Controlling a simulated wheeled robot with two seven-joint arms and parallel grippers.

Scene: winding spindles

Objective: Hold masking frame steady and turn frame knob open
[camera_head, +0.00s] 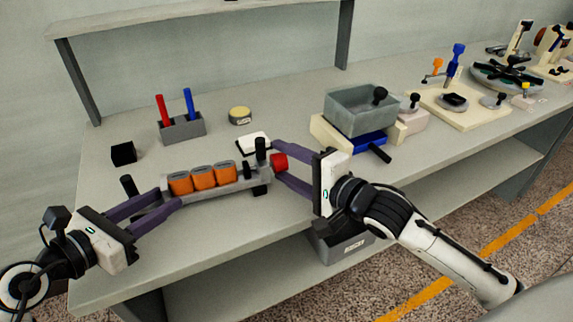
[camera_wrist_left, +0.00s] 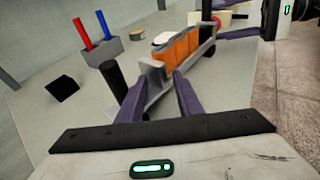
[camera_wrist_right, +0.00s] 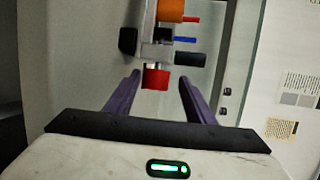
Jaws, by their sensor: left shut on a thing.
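The masking frame (camera_head: 226,185) is a grey bar-like holder carrying several orange spindles (camera_head: 203,175), standing on the bench with a black post near each end. My left gripper (camera_head: 164,198) is shut on the left end of the frame; the left wrist view shows its fingers (camera_wrist_left: 178,82) on the grey end plate. The red frame knob (camera_head: 279,162) sticks out at the frame's right end. My right gripper (camera_head: 276,160) is open, its fingers on either side of the knob. In the right wrist view the red knob (camera_wrist_right: 156,78) lies between the fingertips with gaps on both sides.
A grey holder (camera_head: 182,127) with a red and a blue stick, a black cube (camera_head: 123,153) and a yellow-topped tin (camera_head: 240,115) stand behind. A grey bin (camera_head: 360,108) on a cream and blue base stands to the right. The front left bench top is clear.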

